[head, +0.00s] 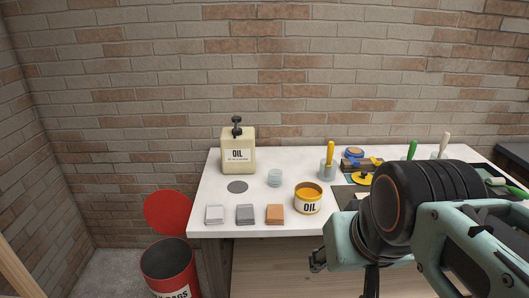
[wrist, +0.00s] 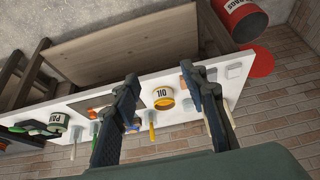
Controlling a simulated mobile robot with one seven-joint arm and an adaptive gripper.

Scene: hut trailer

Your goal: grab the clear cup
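The clear cup (head: 274,178) stands upright on the white tabletop in the head view. It is between the tan oil jug (head: 238,152) and the open yellow oil tin (head: 308,199). My gripper (wrist: 160,76) is open in the wrist view, its two fingers wide apart with nothing held between them. The oil tin (wrist: 163,98) shows beyond the gap between the fingers. In the head view my arm is at the lower right, in front of the table and away from the cup.
Grey and orange blocks (head: 274,214) line the table's front left edge. A grey disc (head: 237,187) lies left of the cup. A holder with a yellow-handled tool (head: 330,155) stands to its right. A red bin (head: 169,270) stands left of the table (head: 215,222).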

